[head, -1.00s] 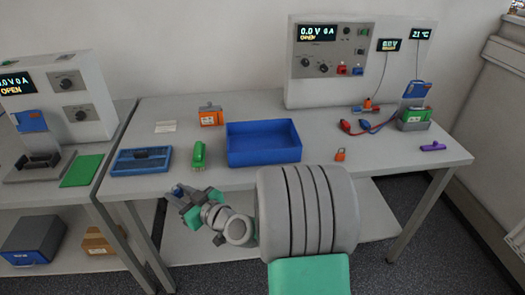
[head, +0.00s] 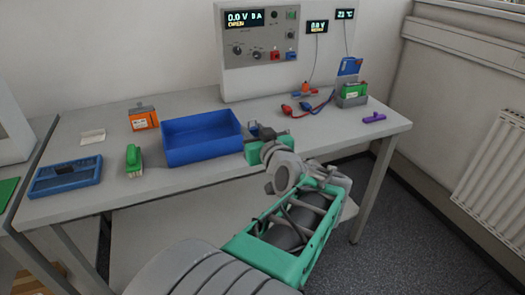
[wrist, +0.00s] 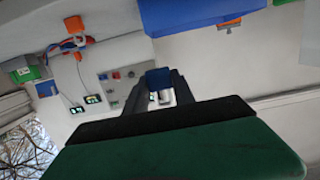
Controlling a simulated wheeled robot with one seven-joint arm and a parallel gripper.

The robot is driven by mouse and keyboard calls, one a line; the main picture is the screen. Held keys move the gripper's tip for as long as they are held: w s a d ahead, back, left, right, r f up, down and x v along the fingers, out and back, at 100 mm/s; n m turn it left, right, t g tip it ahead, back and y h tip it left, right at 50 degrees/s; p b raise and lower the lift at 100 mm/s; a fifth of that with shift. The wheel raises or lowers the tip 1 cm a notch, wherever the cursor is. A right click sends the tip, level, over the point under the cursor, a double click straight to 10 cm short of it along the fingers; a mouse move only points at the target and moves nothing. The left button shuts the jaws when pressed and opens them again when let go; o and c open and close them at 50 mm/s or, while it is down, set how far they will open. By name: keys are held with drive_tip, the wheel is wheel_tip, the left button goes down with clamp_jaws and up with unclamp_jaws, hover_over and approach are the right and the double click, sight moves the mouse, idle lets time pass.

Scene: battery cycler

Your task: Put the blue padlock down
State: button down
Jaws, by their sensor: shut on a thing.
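The blue padlock shows between my fingertips in the wrist view (wrist: 158,78), its metal shackle just below the body there. In the head view the blue padlock (head: 252,127) is a small blue patch at the tip of my gripper (head: 260,132), mostly hidden by the gripper. My gripper is shut on the padlock, beside the right end of the blue tray (head: 205,150). It appears to be above the table (head: 225,178); the exact height cannot be told.
Bare table lies in front of the leads.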

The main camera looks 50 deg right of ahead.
drive_tip(key=w+d+f, duration=0.1)
drive_tip(key=d+f, duration=0.2)
drive_tip(key=w+d+f, duration=0.2)
drive_tip(key=d, duration=0.2)
drive_tip(key=w+d+f, duration=0.2)
drive_tip(key=d+f, duration=0.1)
drive_tip(key=d, duration=0.1)
drive_tip(key=shift+w+f, duration=0.15)
drive_tip(key=shift+f, duration=0.2)
drive_tip(key=shift+w+d+f, duration=0.1)
drive_tip(key=shift+d+f, duration=0.05)
drive_tip(key=shift+f, duration=0.1)
drive_tip(key=shift+d+f, duration=0.1)
drive_tip(key=shift+f, duration=1.55)
drive_tip(key=shift+f+b, duration=0.25)
drive_tip(key=shift+b, duration=0.2)
drive_tip(key=c, duration=1.1)
unclamp_jaws()
drive_tip(key=shift+o, duration=0.2)
drive_tip(key=shift+r, duration=0.2)
